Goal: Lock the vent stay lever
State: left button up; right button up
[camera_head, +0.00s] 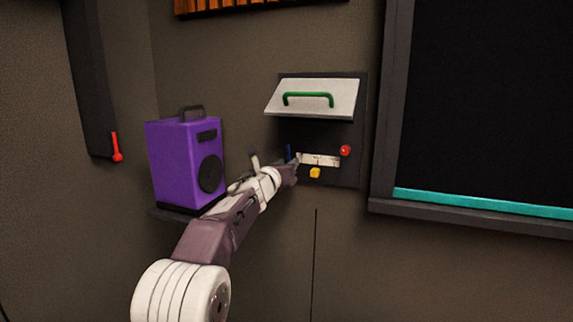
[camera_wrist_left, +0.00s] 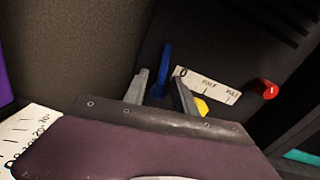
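A dark wall panel (camera_head: 348,130) carries a white flap (camera_head: 270,103) with a green handle (camera_head: 308,94), tilted outward. Below it, an upright blue lever (camera_head: 288,152) stands at the left, 0 end of a white scale strip (camera_head: 320,160). In the left wrist view the blue lever (camera_wrist_left: 165,62) shows between the two fingers of my left gripper (camera_wrist_left: 160,80). The fingers are apart, with gaps on both sides of the lever. In the head view my left gripper (camera_head: 291,168) reaches the panel's lower left. My right gripper is not in view.
A red knob (camera_head: 345,150) sits at the strip's right end and a yellow knob (camera_head: 315,173) just below the strip. A purple box (camera_head: 172,160) stands on a small shelf left of my arm. A red-tipped lever (camera_head: 116,148) hangs on the left wall.

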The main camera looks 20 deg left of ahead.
pick_arm(q)
jog(key=shift+s+r, duration=0.1)
jog(key=shift+r, duration=0.05)
jog(key=shift+s+b, duration=0.35)
jog(key=shift+s, duration=0.05)
jog(key=s+b, duration=0.2)
jog(key=s, duration=0.6)
